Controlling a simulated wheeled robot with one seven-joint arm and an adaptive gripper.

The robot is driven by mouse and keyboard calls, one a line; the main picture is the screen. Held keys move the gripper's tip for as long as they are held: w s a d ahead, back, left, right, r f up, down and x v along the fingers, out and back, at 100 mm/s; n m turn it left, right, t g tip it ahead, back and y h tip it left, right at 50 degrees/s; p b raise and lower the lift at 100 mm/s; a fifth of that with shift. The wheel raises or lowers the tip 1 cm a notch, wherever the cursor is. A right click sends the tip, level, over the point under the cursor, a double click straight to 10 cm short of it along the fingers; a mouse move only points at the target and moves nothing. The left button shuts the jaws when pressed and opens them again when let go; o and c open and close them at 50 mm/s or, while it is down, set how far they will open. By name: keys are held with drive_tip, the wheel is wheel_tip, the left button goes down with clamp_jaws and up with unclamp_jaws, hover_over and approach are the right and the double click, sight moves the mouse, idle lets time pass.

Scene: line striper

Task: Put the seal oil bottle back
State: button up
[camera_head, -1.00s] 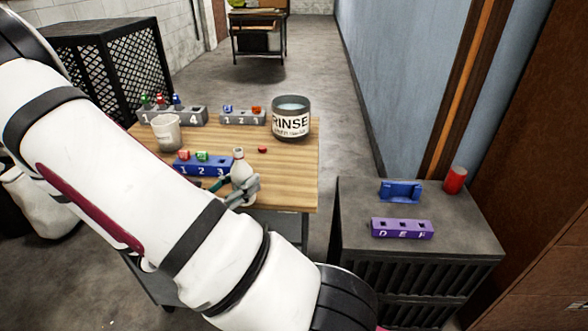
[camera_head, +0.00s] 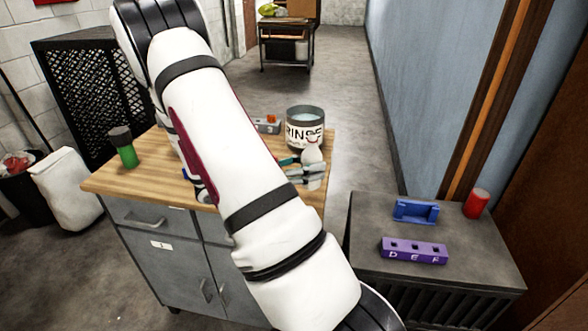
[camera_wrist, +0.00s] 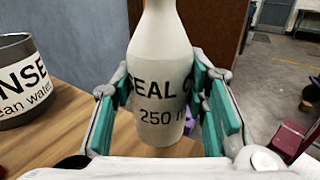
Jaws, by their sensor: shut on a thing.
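The white seal oil bottle (camera_wrist: 160,85) fills the middle of the wrist view, upright, with "SEAL" and "250" lettering. My gripper (camera_wrist: 165,118) is shut on it, with a teal-padded finger at each side. In the head view the bottle (camera_head: 312,155) and my gripper (camera_head: 302,172) show near the right edge of the wooden worktop (camera_head: 120,182), in front of the rinse container. The bottle's base is hidden in the head view, and I cannot tell its height above the worktop.
The rinse container (camera_head: 304,133) stands close behind the bottle. A dark cabinet (camera_head: 360,240) at right bears a blue holder (camera_head: 415,211), a purple D-E-F block (camera_head: 413,252) and a red cylinder (camera_head: 476,203). My arm hides the worktop's middle.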

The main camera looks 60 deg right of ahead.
drive_tip(key=w, duration=0.2)
drive_tip(key=w+d, duration=0.1)
drive_tip(key=w, duration=0.1)
drive_tip(key=w+d, duration=0.1)
drive_tip(key=w, duration=0.1)
drive_tip(key=shift+d+f, duration=0.2)
drive_tip(key=shift+f, duration=0.1)
drive_tip(key=shift+f+b, duration=0.4)
drive_tip(key=shift+f, duration=1.3)
drive_tip(key=shift+f, duration=0.1)
drive_tip(key=o, duration=1.3)
drive_tip(key=shift+f, duration=0.1)
